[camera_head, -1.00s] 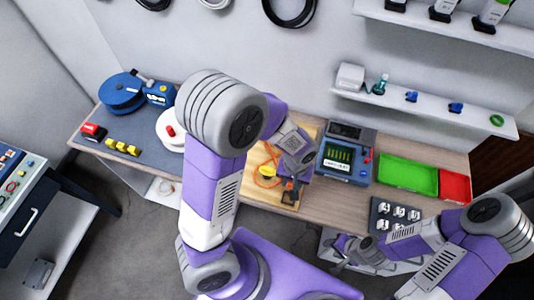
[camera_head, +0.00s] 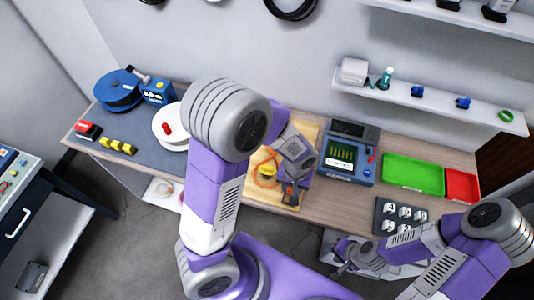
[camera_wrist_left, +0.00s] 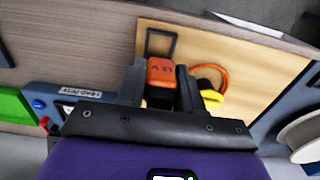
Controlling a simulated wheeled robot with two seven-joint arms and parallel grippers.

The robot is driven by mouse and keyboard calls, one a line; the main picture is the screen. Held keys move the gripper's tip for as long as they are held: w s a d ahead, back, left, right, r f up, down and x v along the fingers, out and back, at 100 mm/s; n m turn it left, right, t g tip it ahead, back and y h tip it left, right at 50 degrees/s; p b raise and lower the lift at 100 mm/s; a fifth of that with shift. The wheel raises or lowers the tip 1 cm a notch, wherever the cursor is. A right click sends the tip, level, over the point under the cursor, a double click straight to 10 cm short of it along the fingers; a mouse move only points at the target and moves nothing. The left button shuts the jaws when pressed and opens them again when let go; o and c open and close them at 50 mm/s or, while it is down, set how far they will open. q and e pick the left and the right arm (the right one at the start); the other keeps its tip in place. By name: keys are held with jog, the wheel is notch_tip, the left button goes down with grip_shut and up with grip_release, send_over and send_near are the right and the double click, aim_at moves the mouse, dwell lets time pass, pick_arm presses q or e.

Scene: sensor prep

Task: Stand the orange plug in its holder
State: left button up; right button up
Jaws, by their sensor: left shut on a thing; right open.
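The orange plug (camera_wrist_left: 160,72) shows in the left wrist view between the two dark fingers of my left gripper (camera_wrist_left: 160,88), which is shut on it. A black rectangular frame, which looks like the holder (camera_wrist_left: 161,36), lies on the wooden board just beyond the plug; I cannot tell whether they touch. My right gripper (camera_head: 338,272) is open and empty in front of the table's edge.
The wooden board (camera_head: 308,137) carries an orange cable (camera_wrist_left: 224,76) and a yellow piece (camera_wrist_left: 212,98) beside the plug. A blue tester (camera_head: 350,155), a green tray (camera_head: 413,174) and a red tray (camera_head: 462,185) stand to the right. A white spool (camera_head: 168,128) is left.

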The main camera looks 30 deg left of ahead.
pick_arm(q)
jog(key=shift+f+b, duration=0.95)
jog(key=shift+f, duration=0.3)
jog(key=shift+f, duration=0.15)
jog(key=shift+f+b, duration=1.25)
jog(key=shift+f+b, duration=0.45)
jog(key=shift+f, duration=0.15)
jog(key=o, duration=1.1)
jog(key=shift+r, duration=0.2)
notch_tip(320, 180, up, 8)
jog(key=p, duration=0.7)
jog(key=shift+f, duration=0.1)
